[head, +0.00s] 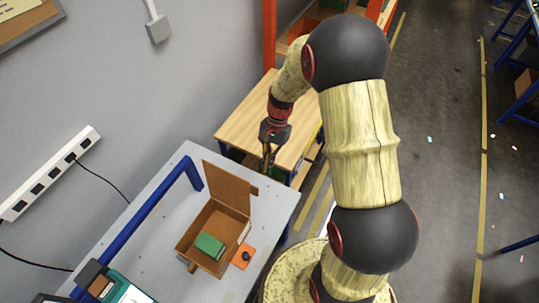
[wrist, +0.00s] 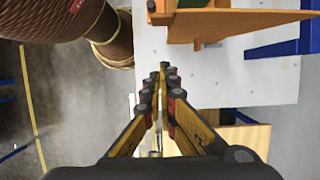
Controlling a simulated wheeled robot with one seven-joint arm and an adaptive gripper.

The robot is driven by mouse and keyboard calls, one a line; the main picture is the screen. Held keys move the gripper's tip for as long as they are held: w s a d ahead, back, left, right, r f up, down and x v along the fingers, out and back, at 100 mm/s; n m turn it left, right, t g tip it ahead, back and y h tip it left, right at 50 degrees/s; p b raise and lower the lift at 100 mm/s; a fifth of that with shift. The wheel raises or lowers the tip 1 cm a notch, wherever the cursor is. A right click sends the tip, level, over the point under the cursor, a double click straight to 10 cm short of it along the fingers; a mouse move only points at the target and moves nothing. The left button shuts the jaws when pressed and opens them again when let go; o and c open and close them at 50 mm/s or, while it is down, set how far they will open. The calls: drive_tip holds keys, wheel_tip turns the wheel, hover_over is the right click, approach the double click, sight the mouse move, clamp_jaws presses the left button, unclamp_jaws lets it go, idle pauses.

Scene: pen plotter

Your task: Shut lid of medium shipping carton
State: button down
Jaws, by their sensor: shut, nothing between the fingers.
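The shipping carton (head: 186,241) is an open brown box on the grey table, with a green item (head: 209,245) inside it. Its lid (head: 228,187) stands raised at the box's far side. In the wrist view, a brown-orange panel (wrist: 240,24) at the top looks like part of the carton. My gripper (head: 267,166) is beyond the raised lid, near the table's far edge, and apart from the carton. In the wrist view its fingers (wrist: 163,68) are closed together with nothing between them.
The grey table (head: 165,275) has a blue rail (head: 150,212) along its wall side. An orange piece (head: 241,258) with a dark knob lies beside the carton. A teal-edged item (head: 125,290) is at the near end. A wooden table (head: 246,118) stands beyond.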

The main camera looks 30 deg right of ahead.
drive_tip(key=shift+s+a+f+p, duration=0.3)
drive_tip(key=shift+s+a+f, duration=0.2)
drive_tip(key=shift+a, duration=0.2)
drive_tip(key=shift+s+a+f+p, duration=0.25)
drive_tip(key=shift+s+a+f, duration=0.2)
drive_tip(key=shift+a, duration=0.2)
drive_tip(key=shift+s+a+f+p, duration=0.3)
drive_tip(key=shift+s+a+f, duration=0.2)
drive_tip(key=shift+a, duration=0.2)
drive_tip(key=shift+a, duration=0.1)
